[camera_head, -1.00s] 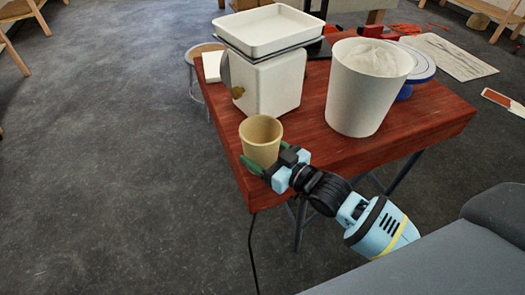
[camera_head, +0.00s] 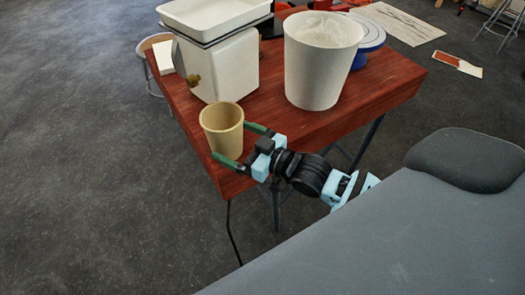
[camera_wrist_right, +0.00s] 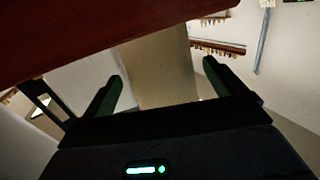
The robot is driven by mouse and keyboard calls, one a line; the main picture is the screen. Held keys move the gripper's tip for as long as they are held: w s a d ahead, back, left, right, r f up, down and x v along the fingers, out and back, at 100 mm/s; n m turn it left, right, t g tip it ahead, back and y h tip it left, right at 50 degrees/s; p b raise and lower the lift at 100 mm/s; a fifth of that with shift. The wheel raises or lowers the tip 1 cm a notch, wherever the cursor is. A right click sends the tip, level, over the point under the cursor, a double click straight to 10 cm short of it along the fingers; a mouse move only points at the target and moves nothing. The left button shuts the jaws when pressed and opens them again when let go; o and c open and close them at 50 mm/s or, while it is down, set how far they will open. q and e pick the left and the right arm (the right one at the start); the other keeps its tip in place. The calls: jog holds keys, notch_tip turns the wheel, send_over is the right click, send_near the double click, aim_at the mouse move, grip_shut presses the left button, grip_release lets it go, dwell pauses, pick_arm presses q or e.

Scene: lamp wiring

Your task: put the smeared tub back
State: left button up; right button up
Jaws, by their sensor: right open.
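A tan tub (camera_head: 222,130) stands upright at the near left corner of the red table (camera_head: 345,115). No smear can be made out on it. My right gripper (camera_head: 232,141) is open, with its green fingers spread on either side of the tub near its lower part. In the right wrist view the tub (camera_wrist_right: 160,70) fills the gap between the fingers of the right gripper (camera_wrist_right: 163,72), with some space at the sides. Whether a finger touches it I cannot tell. My left gripper is not in view.
A white box-shaped appliance (camera_head: 222,68) with a white tray (camera_head: 215,12) on top stands just behind the tub. A large white bucket (camera_head: 318,70) stands to the right, with a blue turntable (camera_head: 370,35) behind it. A stool (camera_head: 150,45) is beyond the table's left edge.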

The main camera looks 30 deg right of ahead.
jog(key=v, duration=0.8)
jog(key=shift+s+d, duration=0.2)
jog(key=shift+s, duration=0.15)
jog(key=s+f+m+g+h, duration=0.3)
jog(key=s+f, duration=0.8)
jog(key=f, duration=0.4)
jog(key=s+a+f+g+h, duration=0.1)
jog(key=s+f, duration=0.4)
jog(key=s, duration=0.5)
jog(key=s+a+f+g+h, duration=0.1)
jog(key=s+f+g, duration=0.3)
jog(key=s, duration=0.6)
notch_tip(320, 180, down, 3)
jog(key=shift+r+m+h, duration=0.2)
jog(key=shift+m+h, duration=0.2)
jog(key=shift+h, duration=0.2)
